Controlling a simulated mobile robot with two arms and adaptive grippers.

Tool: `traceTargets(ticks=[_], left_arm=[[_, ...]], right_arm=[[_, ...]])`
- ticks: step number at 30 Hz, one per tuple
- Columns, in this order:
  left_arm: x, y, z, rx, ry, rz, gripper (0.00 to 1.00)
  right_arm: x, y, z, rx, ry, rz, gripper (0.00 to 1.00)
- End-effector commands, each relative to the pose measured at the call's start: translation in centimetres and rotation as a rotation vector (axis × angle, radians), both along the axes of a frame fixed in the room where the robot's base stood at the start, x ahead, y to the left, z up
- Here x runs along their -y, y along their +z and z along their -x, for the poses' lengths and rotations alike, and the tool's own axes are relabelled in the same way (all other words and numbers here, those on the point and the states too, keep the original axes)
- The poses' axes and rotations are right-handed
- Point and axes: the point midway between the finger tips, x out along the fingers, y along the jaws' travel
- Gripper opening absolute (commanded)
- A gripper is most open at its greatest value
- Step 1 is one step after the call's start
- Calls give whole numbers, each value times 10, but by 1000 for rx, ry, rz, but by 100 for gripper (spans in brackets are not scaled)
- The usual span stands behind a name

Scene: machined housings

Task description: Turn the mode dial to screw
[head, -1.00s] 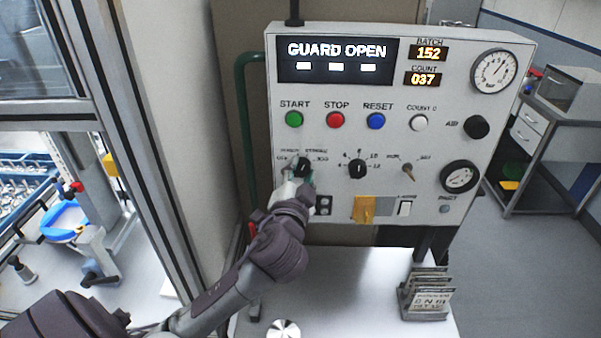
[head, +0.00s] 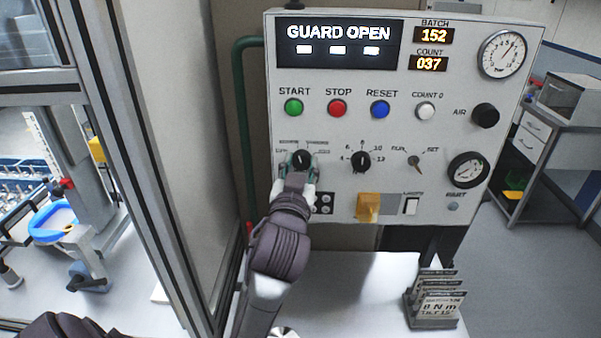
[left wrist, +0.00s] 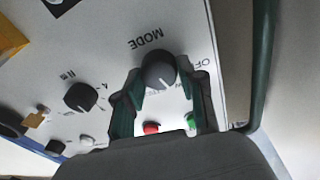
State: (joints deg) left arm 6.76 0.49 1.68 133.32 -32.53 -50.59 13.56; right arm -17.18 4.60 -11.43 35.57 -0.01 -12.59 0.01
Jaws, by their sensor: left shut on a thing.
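The mode dial (head: 302,159) is a dark round knob at the left of the control panel, below the green start button. In the left wrist view the mode dial (left wrist: 157,68) shows near the word MODE, upside down there. Its white pointer mark points down and slightly right in that view. My left gripper (head: 298,172) is at the dial and shut on it. In the left wrist view the fingers of my left gripper (left wrist: 166,88) stand on both sides of the knob. The position labels are partly hidden and too small to read fully. My right gripper is not in view.
The control panel (head: 400,138) also carries a second dial (head: 360,161), a small switch (head: 414,162), a yellow part (head: 368,206) and several buttons. Its display (head: 338,41) reads GUARD OPEN. A card rack (head: 436,300) stands on the shelf (head: 350,285) below.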

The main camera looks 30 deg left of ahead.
Motion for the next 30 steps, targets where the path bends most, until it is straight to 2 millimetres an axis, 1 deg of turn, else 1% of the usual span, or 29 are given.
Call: traceTargets(ticks=[1, 9, 23, 24, 28, 29, 30], left_arm=[[0, -2, 0, 13, 2, 24, 5], [0, -1, 0, 57, 0, 93, 5], [0, 0, 0, 64, 0, 105, 5], [0, 0, 0, 64, 0, 104, 41], [0, 0, 0, 64, 0, 104, 63], [0, 0, 0, 64, 0, 104, 65], [0, 0, 0, 64, 0, 104, 65]], right_arm=[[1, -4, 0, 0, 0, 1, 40], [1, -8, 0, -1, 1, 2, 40], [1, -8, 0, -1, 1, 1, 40], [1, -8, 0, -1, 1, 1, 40], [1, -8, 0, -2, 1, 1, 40], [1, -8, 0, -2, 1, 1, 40], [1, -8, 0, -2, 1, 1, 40]])
